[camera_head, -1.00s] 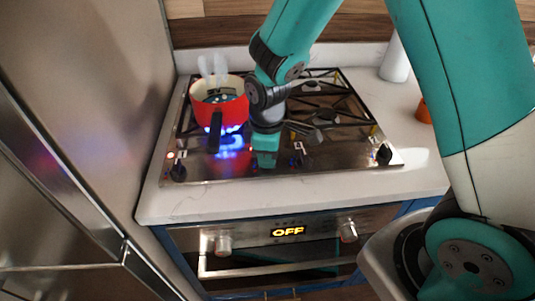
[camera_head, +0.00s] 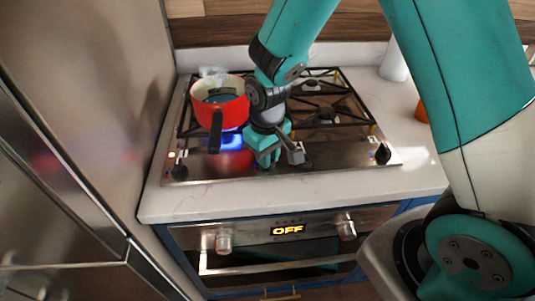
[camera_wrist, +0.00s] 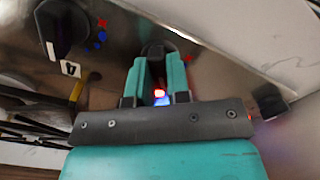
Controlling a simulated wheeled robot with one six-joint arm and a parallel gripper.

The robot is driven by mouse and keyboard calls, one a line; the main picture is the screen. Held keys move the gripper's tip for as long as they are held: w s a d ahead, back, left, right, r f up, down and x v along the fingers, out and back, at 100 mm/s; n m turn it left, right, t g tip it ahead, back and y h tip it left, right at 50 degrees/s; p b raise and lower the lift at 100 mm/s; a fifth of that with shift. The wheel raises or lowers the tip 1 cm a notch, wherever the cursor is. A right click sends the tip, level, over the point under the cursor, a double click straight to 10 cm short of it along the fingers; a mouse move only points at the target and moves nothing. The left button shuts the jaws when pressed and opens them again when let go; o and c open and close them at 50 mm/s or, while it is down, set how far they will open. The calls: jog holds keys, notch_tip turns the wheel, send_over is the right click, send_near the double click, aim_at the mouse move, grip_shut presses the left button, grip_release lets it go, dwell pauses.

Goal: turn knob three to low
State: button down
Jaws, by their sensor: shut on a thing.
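My gripper (camera_head: 268,160) is at the front edge of the cooktop (camera_head: 345,164), pointing down. In the wrist view its two teal fingers (camera_wrist: 157,78) are closed around a dark knob (camera_wrist: 155,48). The number of that knob is hidden. A neighbouring black knob (camera_wrist: 62,28) stands apart at the upper left of the wrist view, with a label like a 4 beside it. The head view shows a knob (camera_head: 305,162) just right of my gripper, one at the far left (camera_head: 179,171) and one at the right (camera_head: 382,153).
The oven display (camera_head: 288,230) reads OFF. A steel fridge (camera_head: 80,110) closes off the left side.

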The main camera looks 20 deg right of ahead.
jog(key=shift+w+r, duration=0.15)
dwell(0.3)
jog(key=c, duration=1.1)
grip_release()
notch_tip(320, 180, up, 17)
jog(key=shift+r+b, duration=0.15)
jog(key=shift+b, duration=0.35)
